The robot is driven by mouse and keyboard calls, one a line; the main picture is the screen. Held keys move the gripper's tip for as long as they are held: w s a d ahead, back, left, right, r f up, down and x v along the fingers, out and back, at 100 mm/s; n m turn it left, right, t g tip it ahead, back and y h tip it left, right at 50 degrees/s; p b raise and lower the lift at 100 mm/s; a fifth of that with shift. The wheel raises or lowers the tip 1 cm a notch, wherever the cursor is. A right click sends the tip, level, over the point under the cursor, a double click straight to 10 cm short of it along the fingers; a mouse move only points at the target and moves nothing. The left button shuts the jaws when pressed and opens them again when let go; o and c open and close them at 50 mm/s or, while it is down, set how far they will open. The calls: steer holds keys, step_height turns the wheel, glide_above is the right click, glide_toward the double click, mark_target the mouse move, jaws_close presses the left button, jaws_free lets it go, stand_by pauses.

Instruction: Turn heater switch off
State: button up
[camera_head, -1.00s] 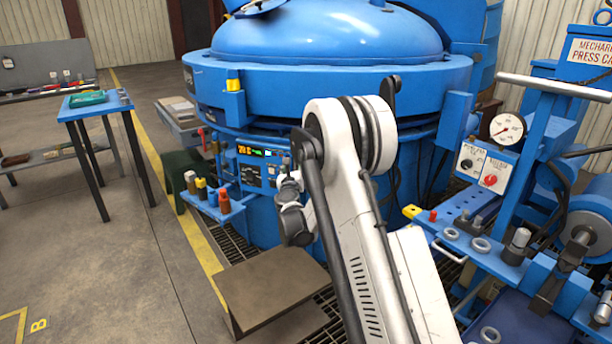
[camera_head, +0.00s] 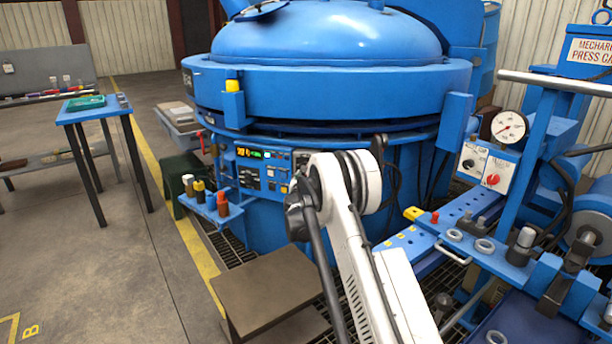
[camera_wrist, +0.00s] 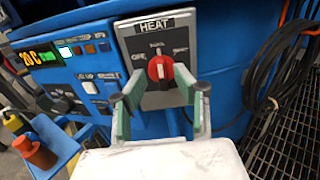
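The heater switch is a red rotary knob (camera_wrist: 160,70) on a dark plate labelled HEAT (camera_wrist: 155,28) in the wrist view. "OFF" is printed to the knob's left, with other labels above and to its right. The knob's pale mark looks roughly upright. My gripper (camera_wrist: 160,97) is open, with one green-padded finger on each side below the knob. The fingers look apart from the knob; the exact gap is hard to tell. In the head view my arm hides the gripper and most of the switch.
The blue furnace (camera_head: 330,80) carries a control panel (camera_head: 262,168) with a lit display, left of the switch. A small shelf with several coloured bottles (camera_head: 222,204) juts out below. Black cables (camera_wrist: 275,65) hang right of the switch. A press bench (camera_head: 480,215) stands at the right.

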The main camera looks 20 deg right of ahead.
steer(key=shift+b+x, duration=0.45)
steer(key=shift+x, duration=1.6)
jaws_close()
